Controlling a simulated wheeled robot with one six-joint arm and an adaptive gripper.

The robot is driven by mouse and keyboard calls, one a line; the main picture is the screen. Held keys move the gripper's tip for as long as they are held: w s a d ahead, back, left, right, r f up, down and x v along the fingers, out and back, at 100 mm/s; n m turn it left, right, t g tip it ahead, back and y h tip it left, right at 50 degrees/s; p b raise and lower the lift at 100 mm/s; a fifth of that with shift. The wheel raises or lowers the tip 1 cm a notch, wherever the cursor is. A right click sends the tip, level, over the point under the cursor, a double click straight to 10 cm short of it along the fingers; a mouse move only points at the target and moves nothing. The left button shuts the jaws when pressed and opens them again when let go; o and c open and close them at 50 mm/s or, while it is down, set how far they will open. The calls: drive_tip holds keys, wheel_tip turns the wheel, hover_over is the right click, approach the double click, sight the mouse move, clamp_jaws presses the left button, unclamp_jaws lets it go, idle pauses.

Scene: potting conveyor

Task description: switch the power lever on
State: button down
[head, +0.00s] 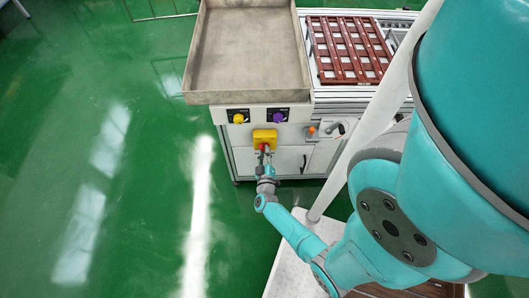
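A yellow switch box (265,136) sits on the front of the light grey machine cabinet (240,160), below the two knobs. Something small and red shows at its lower edge, probably part of the lever. My gripper (265,152) is right at the lower part of this box, and its fingertips overlap the red part. The gripper hides most of the lever, so I cannot tell its position. The fingers are too small to tell whether they touch the lever, or whether they are open or shut.
A yellow knob (239,117) and a purple knob (279,116) are above the box. An orange button (311,130) is to the right. A grey tray (248,50) overhangs the panel. A brown grid rack (348,50) lies at right. The green floor at left is clear.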

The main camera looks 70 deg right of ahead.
drive_tip(key=shift+m, duration=0.3)
drive_tip(key=m, duration=1.3)
drive_tip(key=shift+s+d, duration=0.1)
drive_tip(key=shift+s, duration=0.25)
idle(0.4)
drive_tip(key=c, duration=1.1)
unclamp_jaws()
drive_tip(key=shift+v, duration=6)
